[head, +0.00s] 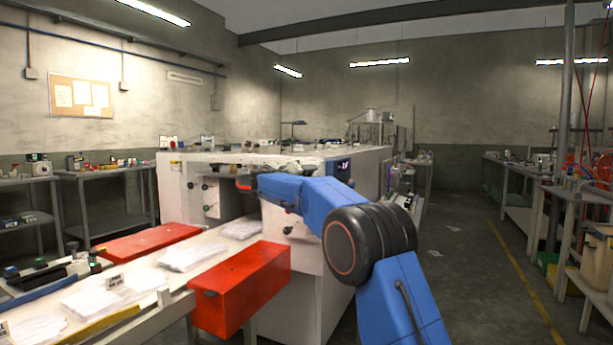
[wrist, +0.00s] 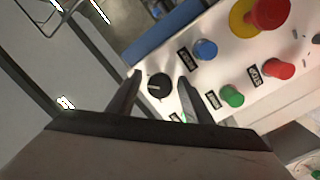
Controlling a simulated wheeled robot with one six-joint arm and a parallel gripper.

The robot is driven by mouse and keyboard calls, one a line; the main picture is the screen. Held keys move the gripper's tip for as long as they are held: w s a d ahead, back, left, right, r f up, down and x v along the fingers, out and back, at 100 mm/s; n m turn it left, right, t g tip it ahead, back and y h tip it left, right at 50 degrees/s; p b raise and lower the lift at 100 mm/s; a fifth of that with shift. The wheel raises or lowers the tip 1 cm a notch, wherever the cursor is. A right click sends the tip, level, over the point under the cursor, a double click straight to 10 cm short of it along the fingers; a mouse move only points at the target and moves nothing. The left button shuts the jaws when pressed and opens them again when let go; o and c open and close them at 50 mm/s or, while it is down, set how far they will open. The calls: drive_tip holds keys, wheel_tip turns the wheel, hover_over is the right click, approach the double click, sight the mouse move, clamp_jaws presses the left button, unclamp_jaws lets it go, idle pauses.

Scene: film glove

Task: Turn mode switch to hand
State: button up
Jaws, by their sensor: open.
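The mode switch (wrist: 159,87), a round black knob with a pale pointer line, sits on the white control panel (wrist: 213,78) in the wrist view. My gripper (wrist: 160,77) is open, with one dark finger on each side of the knob. Whether the fingers touch it I cannot tell. Small labels by the knob are too small or too covered to read. In the head view my gripper end (head: 243,184) is at the front of the large white machine (head: 178,176), and the knob cannot be made out there.
Close to the knob are a blue button (wrist: 205,49), a green button (wrist: 232,96), a red button (wrist: 278,69) and a red mushroom button (wrist: 269,12) on a yellow base. The right aisle (head: 465,270) is mostly clear.

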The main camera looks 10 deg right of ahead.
drive_tip(key=c, duration=1.1)
drive_tip(key=shift+o, duration=0.2)
drive_tip(key=shift+n, duration=0.3)
drive_tip(key=n, duration=0.3)
drive_tip(key=shift+n+t, duration=0.3)
drive_tip(key=shift+n, duration=0.1)
drive_tip(key=n, duration=0.5)
drive_tip(key=shift+f+t, duration=0.1)
drive_tip(key=shift+t, duration=0.2)
drive_tip(key=n, duration=0.4)
drive_tip(key=shift+n+t, duration=0.3)
drive_tip(key=shift+n, duration=0.1)
drive_tip(key=shift+n+t+y, duration=0.3)
drive_tip(key=shift+n+y, duration=0.1)
drive_tip(key=shift+n, duration=2.1)
